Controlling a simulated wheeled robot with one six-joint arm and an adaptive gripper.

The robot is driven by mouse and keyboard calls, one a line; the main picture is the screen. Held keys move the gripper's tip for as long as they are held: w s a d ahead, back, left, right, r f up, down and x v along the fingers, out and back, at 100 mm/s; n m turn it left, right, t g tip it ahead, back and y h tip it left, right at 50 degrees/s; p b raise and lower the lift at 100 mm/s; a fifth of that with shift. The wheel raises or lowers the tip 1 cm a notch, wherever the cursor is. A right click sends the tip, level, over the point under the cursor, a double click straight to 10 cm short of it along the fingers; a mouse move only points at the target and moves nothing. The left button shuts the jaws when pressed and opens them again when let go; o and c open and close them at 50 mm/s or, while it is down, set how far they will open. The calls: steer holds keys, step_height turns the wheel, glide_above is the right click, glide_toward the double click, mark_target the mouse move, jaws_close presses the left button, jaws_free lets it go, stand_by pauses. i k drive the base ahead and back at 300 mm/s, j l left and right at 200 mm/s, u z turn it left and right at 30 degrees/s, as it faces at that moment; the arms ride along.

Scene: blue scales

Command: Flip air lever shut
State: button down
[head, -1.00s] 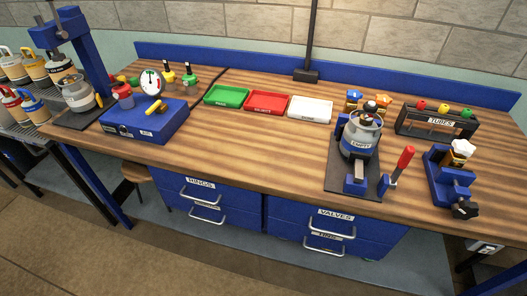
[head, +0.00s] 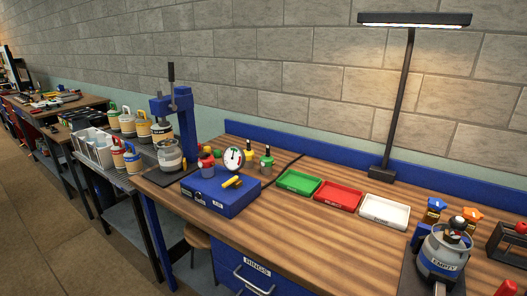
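The blue box (head: 213,198) stands near the left end of the workbench, with small white labels on its front that are too small to read surely. A yellow lever (head: 232,182) lies slantwise along its top. I cannot tell from its angle whether it is open or shut. A white dial gauge (head: 233,158) stands behind the box, and a red fitting (head: 206,162) is at its back left. My gripper is not in view.
A blue press (head: 185,120) with a small canister stands left of the box. Green (head: 299,182), red (head: 338,196) and white (head: 385,210) trays and a lamp (head: 408,100) are to the right. A canister marked EMPTY (head: 442,256) stands at lower right. The wood before the trays is clear.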

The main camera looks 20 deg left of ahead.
mark_target(236, 179)
steer(key=u, duration=1.15)
